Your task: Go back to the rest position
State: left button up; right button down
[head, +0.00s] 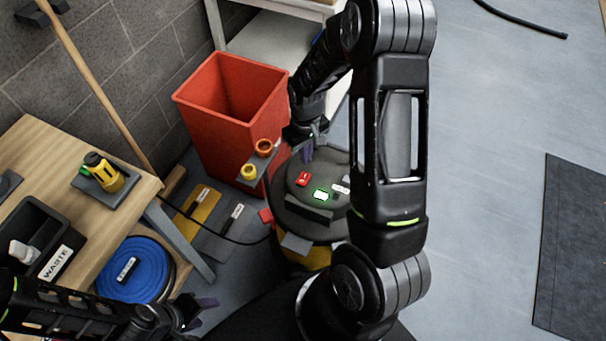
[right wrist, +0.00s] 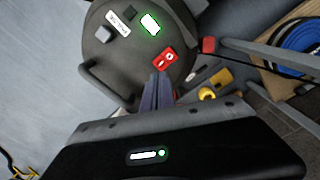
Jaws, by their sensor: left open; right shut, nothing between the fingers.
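My right gripper (head: 308,153) is above the round dark grey machine (head: 284,215), its fingertips just behind the red switch (head: 303,179) in the head view. In the right wrist view its fingers (right wrist: 158,90) are together and empty, with the tips close to the red switch (right wrist: 165,60); I cannot tell if they touch. A green-lit panel (right wrist: 150,24) is beside the switch and also shows in the head view (head: 320,195). My left gripper (head: 196,313) is open and empty at the lower left, near the blue coiled hose (head: 135,272).
A red bin (head: 222,125) stands behind the machine. A wooden table (head: 45,150) with a yellow-black tool (head: 104,172) and a black waste box (head: 38,235) is at the left. A black cable runs to the machine.

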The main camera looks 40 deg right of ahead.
dwell(0.6)
jog(key=w+a, duration=0.1)
jog(key=w+a+f+t, duration=0.2)
jog(key=a, duration=0.1)
jog(key=shift+m+y, duration=0.3)
jog(key=shift+m, duration=0.1)
jog(key=s+a+f+y, duration=0.1)
jog(key=s+a+f, duration=0.3)
jog(key=s+a, duration=0.5)
jog(key=s+a+f+g+y, duration=0.1)
jog(key=s+a+f+y, duration=0.1)
jog(key=s+a+f, duration=0.3)
jog(key=s+a, duration=0.4)
jog(key=a, duration=0.7)
jog(key=shift+s+a+f+y, duration=0.2)
jog(key=shift+s+y, duration=0.1)
jog(key=shift+s, duration=0.05)
